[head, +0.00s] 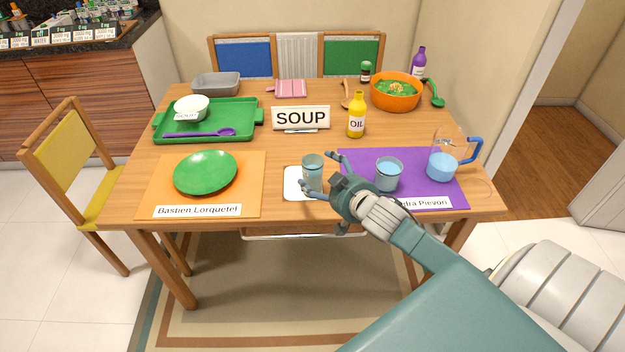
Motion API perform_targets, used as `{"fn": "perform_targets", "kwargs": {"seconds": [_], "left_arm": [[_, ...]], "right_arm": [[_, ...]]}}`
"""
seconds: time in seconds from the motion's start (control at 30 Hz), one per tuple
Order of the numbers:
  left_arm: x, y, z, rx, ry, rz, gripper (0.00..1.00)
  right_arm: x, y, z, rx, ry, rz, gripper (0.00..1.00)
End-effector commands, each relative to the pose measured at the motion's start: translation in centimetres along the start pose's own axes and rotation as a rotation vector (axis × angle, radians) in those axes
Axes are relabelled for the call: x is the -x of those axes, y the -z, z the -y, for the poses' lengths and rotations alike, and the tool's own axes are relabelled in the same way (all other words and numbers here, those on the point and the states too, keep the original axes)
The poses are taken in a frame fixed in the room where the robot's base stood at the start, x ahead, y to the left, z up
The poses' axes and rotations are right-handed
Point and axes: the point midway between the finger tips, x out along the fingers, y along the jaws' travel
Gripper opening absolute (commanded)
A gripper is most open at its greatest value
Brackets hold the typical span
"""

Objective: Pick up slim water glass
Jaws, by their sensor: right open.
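A slim glass (312,168), tall and greyish-blue, stands upright on a small white square (292,184) near the table's front edge. My right gripper (318,174) comes in from the right with its fingers spread. One finger is behind the glass and one in front of it, so the glass shows between the fingertips. I cannot tell whether either finger touches it. A wider glass (388,175) with blue contents stands on the purple placemat (440,193), just right of my gripper. My left gripper is out of view.
A pitcher (442,168) with a blue handle stands at the right. A yellow oil bottle (356,118) and a SOUP sign (300,118) stand behind the glass. A green plate (205,173) lies on the orange placemat (160,190). Bare wood lies around the sign.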

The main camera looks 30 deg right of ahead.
Motion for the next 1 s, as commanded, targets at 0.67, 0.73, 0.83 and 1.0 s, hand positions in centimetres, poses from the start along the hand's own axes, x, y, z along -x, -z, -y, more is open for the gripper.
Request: {"fn": "perform_targets", "kwargs": {"seconds": [0.67,0.73,0.83,1.0], "left_arm": [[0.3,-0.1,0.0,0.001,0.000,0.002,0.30],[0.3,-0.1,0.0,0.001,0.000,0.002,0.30],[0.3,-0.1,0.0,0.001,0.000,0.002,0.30],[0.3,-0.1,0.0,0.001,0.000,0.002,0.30]], "right_arm": [[-4.6,-0.5,0.1,0.001,0.000,0.001,0.65],[-4.6,-0.5,0.1,0.001,0.000,0.001,0.51],[-4.6,-0.5,0.1,0.001,0.000,0.001,0.31],[-4.6,-0.3,0.1,0.001,0.000,-0.002,0.20]]}}
